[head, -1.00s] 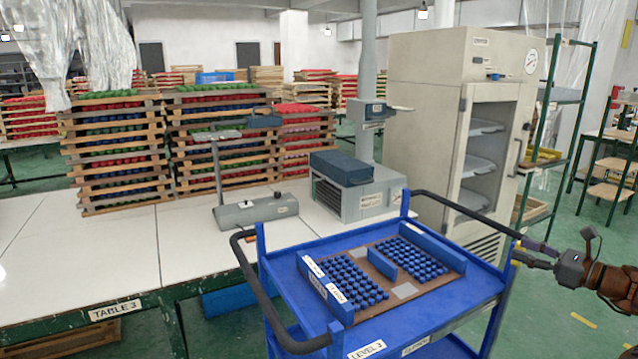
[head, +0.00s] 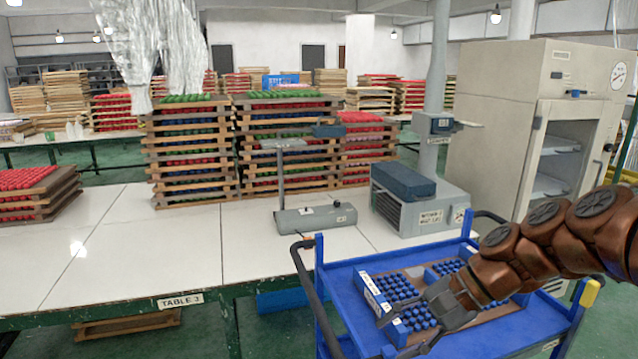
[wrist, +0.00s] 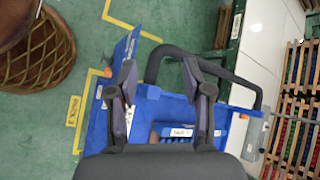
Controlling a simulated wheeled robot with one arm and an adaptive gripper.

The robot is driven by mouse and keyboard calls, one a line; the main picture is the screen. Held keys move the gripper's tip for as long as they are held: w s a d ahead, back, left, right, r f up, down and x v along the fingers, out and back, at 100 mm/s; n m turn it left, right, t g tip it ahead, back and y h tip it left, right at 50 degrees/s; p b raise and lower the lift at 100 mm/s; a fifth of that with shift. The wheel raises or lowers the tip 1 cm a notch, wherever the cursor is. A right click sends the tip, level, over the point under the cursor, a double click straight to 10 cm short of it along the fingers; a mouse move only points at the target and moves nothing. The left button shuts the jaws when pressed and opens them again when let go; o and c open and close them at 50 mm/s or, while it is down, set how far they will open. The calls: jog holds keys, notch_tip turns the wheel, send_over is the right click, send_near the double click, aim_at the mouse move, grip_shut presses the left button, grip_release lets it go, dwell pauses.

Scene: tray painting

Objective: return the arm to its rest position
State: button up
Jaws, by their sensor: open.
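My arm (head: 545,245) reaches in from the right in the head view, its brown links crossing over the blue cart. My gripper (head: 392,335) is in front of the cart's tray, with its fingers pointing left. In the wrist view my gripper (wrist: 158,75) has its two dark fingers spread apart, with nothing between them. The blue cart (wrist: 150,105) shows beyond and below the fingers there. How high the gripper is above the cart is hard to tell.
The blue cart (head: 345,275) carries a board of blue balls (head: 405,290). A white table (head: 130,260) holds stacked ball trays (head: 190,150), a grey stand (head: 315,217) and a grey machine (head: 420,205). A pale cabinet (head: 490,130) stands behind. A wicker basket (wrist: 40,55) is on the floor.

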jog(key=s+a+f+n+g+h+p, duration=0.25)
jog(key=s+n+h, duration=0.2)
jog(key=s, duration=0.75)
jog(key=s+d+f+n+h, duration=0.4)
jog(key=s+d, duration=0.3)
jog(key=s, duration=0.3)
jog(key=shift+s+d+n, duration=0.25)
jog(key=shift+d+n, duration=0.05)
jog(key=shift+n, duration=0.15)
